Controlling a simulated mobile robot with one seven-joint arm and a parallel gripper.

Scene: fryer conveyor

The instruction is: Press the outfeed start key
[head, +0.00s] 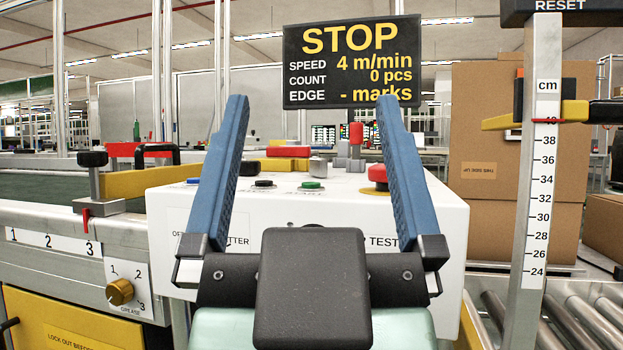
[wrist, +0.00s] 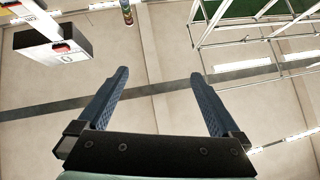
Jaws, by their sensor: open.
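A white control box (head: 455,215) stands in front of me in the head view. Its top carries a green key (head: 311,185), a black key (head: 264,183), a blue key (head: 193,181) and a red mushroom button (head: 378,174). Their labels are too small or hidden to read, so I cannot tell which is the outfeed start key. My gripper (head: 308,105) is open and empty, its blue fingers raised in front of the box and touching no key. In the wrist view my gripper (wrist: 158,75) points toward ceiling and beams. A black display (head: 352,62) reads STOP, 4 m/min, 0 pcs.
A conveyor with a yellow-and-black clamp (head: 135,182) and a brass grease knob (head: 120,291) lies left. A post with a cm scale (head: 539,190) stands right, before a cardboard box (head: 475,130) and rollers (head: 590,315). A red lever (head: 356,133) rises behind the keys.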

